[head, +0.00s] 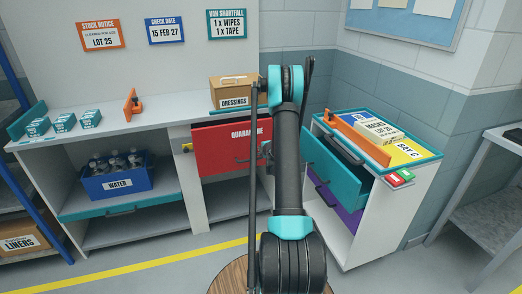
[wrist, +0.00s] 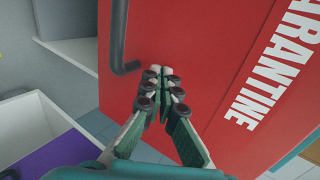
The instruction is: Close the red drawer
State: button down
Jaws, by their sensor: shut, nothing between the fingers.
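The red drawer (head: 222,152) has a front lettered "QUARANTINE" and stands out from the white counter unit, below the dressings box. In the wrist view its red front (wrist: 205,60) fills much of the picture, with a dark bar handle (wrist: 118,40) at upper left. My gripper (wrist: 160,75) is shut and empty, its fingertips beside the handle's lower end, in front of the red face. I cannot tell whether they touch it. In the head view my arm hides the drawer's right end and most of my gripper.
At right, a cabinet has a teal drawer (head: 334,168) and a purple drawer (head: 338,208) pulled out. A dressings box (head: 232,92) stands above the red drawer. A blue water crate (head: 118,184) sits in the left shelf. Open floor lies in front of the counter.

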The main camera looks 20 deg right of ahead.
jog(key=w, duration=0.8)
jog(key=shift+d+r, duration=0.1)
jog(key=shift+d, duration=0.05)
